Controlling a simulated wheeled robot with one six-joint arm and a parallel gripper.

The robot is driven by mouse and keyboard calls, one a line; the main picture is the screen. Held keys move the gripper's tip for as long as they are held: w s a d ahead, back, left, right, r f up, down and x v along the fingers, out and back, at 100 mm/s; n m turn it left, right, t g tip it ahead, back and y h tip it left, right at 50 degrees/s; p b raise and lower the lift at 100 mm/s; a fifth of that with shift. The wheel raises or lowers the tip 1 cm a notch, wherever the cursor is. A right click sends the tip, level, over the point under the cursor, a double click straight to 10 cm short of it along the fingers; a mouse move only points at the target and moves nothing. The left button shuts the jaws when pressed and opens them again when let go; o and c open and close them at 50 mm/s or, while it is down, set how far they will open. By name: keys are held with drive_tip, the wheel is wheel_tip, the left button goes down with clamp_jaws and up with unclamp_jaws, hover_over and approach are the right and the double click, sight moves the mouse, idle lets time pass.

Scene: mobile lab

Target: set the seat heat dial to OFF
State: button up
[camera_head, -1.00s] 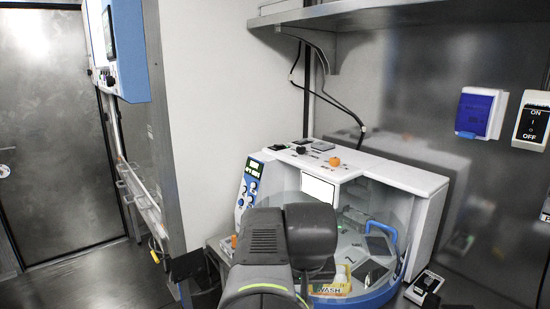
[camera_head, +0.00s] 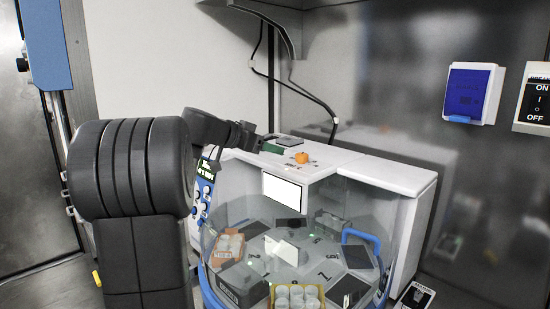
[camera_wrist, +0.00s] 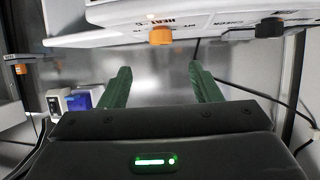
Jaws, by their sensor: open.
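The orange dial (camera_head: 302,157) stands on the white top of the machine, right of my gripper. It also shows in the wrist view (camera_wrist: 160,36), where an inverted label reading "HEAT" sits beside it. I take it for the seat heat dial; its setting is too small to read. My gripper (camera_head: 272,147) is over the left part of the machine's top. In the wrist view my gripper (camera_wrist: 160,69) has its two green fingers spread apart with nothing between them. The orange dial lies beyond the fingertips, apart from them.
A black knob (camera_wrist: 270,28) is along the same panel. Below the white top (camera_head: 385,172) is a clear round bowl (camera_head: 225,222) holding trays and blocks. Black cables (camera_head: 300,92) hang on the wall behind. A blue wall box (camera_head: 468,92) and ON/OFF switch (camera_head: 537,100) are at right.

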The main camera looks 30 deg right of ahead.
sight(300, 154)
drive_tip(key=p+x, duration=0.1)
drive_tip(key=x, duration=0.6)
drive_tip(key=p+x, duration=0.2)
drive_tip(key=x, duration=0.4)
drive_tip(key=shift+w+d+r, duration=0.1)
drive_tip(key=shift+d, duration=0.4)
drive_tip(key=c, duration=1)
